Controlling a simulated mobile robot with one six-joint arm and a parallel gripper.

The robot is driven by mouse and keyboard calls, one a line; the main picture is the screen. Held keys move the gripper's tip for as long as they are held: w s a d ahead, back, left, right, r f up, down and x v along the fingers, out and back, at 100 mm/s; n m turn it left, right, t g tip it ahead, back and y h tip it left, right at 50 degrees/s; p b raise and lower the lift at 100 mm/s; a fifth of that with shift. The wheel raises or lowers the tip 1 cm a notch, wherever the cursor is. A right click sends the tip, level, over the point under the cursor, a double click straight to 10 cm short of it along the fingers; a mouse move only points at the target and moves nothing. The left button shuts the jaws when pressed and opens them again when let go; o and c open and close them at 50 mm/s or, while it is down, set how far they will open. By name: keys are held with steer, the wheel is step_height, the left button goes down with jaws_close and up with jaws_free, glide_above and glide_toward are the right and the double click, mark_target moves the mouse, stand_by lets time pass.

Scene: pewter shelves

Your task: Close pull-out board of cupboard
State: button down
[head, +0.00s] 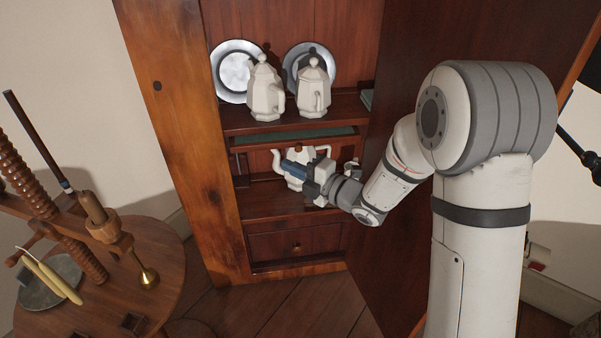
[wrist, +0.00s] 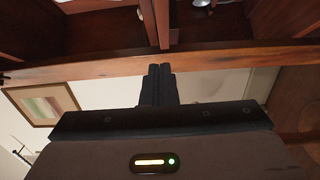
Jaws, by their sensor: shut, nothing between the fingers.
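The wooden cupboard (head: 195,130) stands open in the head view. Below its upper shelf is a thin board with a green top (head: 312,133), which looks like the pull-out board; how far it sticks out I cannot tell. My gripper (head: 287,165) is below it, in front of the lower compartment, pointing left and partly covering a white teapot (head: 279,172). In the wrist view my gripper (wrist: 159,68) is shut and empty, its fingertips close to a wooden upright (wrist: 100,70) that runs across the picture. Whether they touch it I cannot tell.
White pots (head: 265,88) and metal plates (head: 236,62) stand on the upper shelf. A drawer (head: 296,243) is below the lower compartment. The open cupboard door (head: 405,240) stands at the right, beside my arm. A round wooden table (head: 150,265) is at the left.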

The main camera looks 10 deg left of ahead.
mark_target(262, 146)
steer(key=w+a+b, duration=0.1)
steer(key=w+a, duration=0.3)
steer(key=a, duration=0.1)
steer(key=shift+w+a+f+b, duration=0.1)
steer(key=shift+w+a+b, duration=0.1)
steer(key=shift+a+b, duration=0.15)
steer(key=shift+w+a, duration=0.15)
steer(key=shift+w, duration=0.3)
